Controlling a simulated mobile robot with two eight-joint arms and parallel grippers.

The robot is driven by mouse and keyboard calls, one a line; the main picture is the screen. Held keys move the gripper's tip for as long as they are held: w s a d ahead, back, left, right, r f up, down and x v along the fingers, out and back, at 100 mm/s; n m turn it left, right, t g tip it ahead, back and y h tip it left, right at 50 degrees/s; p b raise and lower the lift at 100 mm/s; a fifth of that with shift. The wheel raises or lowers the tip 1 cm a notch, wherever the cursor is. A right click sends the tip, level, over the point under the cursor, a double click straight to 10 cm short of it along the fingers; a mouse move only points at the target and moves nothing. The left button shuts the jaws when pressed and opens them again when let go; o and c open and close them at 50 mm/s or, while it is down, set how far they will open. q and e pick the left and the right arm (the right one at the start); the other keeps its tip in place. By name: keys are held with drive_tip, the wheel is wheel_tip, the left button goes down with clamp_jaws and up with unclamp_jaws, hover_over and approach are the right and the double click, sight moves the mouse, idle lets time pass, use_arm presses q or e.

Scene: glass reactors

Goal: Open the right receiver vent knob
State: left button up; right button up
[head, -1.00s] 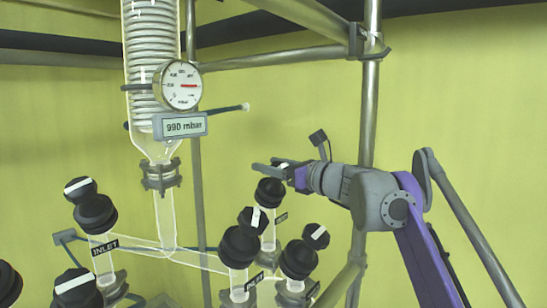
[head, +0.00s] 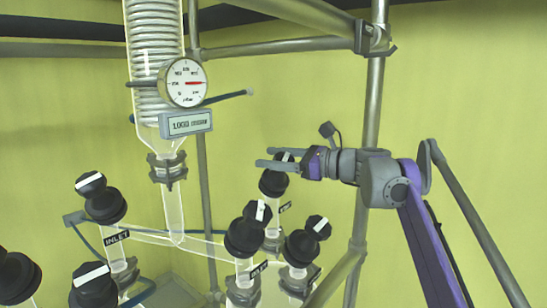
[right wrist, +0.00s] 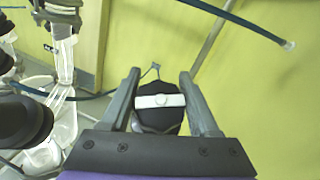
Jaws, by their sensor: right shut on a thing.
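The gripped vent knob (head: 273,184) is black with a white bar on its cap, on a glass valve at the back right of the valve group. Its small tag (head: 285,207) is too small to read. My right gripper (head: 265,157) reaches in from the right, and its two fingers are shut on the knob's cap. In the right wrist view, the knob (right wrist: 160,118) sits between the fingers (right wrist: 160,78), its white bar running nearly straight across from finger to finger. The fingers partly hide the cap in the head view. My left gripper is not in view.
Several other black knobs stand close by, including one in front (head: 244,238), one at right (head: 302,247) and the INLET knob (head: 104,205). A round gauge (head: 183,83) with a digital display (head: 187,124) reading about 1000 mbar hangs above. A metal post (head: 372,110) stands behind my arm.

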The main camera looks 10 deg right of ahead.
sight(287, 158)
drive_tip(key=shift+r, duration=0.1)
drive_tip(key=o, duration=1.4)
drive_tip(key=v, duration=0.7)
drive_tip(key=shift+s+d+b, duration=0.15)
drive_tip(key=shift+d+b, duration=0.05)
drive_tip(key=shift+b, duration=0.15)
